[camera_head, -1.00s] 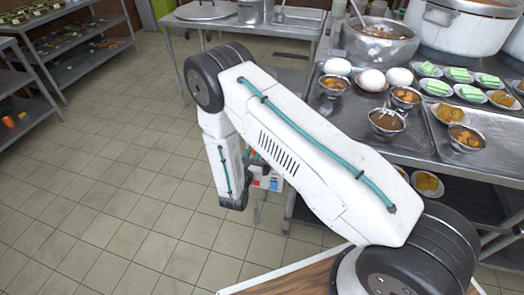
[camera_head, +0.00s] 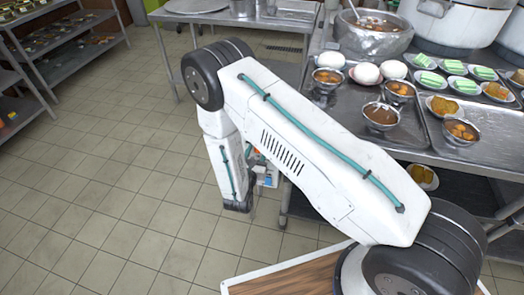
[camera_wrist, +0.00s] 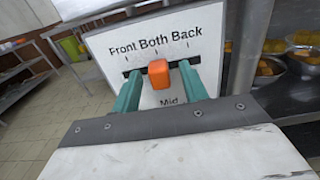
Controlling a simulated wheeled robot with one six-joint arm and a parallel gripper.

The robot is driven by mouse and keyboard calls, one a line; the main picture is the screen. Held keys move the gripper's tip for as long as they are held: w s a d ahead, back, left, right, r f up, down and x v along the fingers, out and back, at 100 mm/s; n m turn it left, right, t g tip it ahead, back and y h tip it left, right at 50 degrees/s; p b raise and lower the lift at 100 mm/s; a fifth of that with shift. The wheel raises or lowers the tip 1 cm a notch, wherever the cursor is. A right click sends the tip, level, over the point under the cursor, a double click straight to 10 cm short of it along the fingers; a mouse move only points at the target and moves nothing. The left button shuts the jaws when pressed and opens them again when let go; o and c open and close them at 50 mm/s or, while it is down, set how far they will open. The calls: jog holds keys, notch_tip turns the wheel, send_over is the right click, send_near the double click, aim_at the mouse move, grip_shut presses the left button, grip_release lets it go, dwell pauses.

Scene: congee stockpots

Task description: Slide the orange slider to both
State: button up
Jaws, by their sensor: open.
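The orange slider (camera_wrist: 159,75) sits in a dark horizontal slot on a white panel (camera_wrist: 205,42) in the wrist view. The panel reads "Front Both Back" above the slot and "Mid" below it. The slider stands under the word "Both". My gripper (camera_wrist: 160,70) is open, with one teal finger on each side of the slider and a small gap showing on both sides. In the head view my arm hides the gripper and most of the panel; only a sliver (camera_head: 267,176) shows.
A steel table (camera_head: 440,152) on the right carries sauce bowls (camera_head: 381,115), eggs (camera_head: 366,73), plates of food and stockpots (camera_head: 459,20). A table leg stands close to the panel. Shelves (camera_head: 62,55) stand at the left, with open tiled floor (camera_head: 110,180) between.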

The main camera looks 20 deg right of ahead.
jog(key=v, duration=0.7)
jog(key=shift+s, duration=0.25)
jog(key=shift+a, duration=0.15)
jog(key=s+d+r+m+g+h, duration=0.3)
jog(key=s+d+r+m+g, duration=0.3)
jog(key=r+m+g, duration=0.25)
jog(key=s+d+r+m+g+h, duration=0.2)
jog(key=s+d+r+m+g, duration=0.45)
jog(key=r+g, duration=0.2)
jog(key=s+r+m+t+y, duration=0.1)
jog(key=s+r+m+y, duration=0.6)
jog(key=r, duration=0.4)
jog(key=s+r+m+t+y, duration=0.2)
jog(key=s+r+m+y, duration=0.5)
jog(key=r, duration=0.5)
jog(key=shift+s+d+r+m+y, duration=0.3)
jog(key=shift+s+d, duration=0.1)
jog(key=shift+s, duration=0.75)
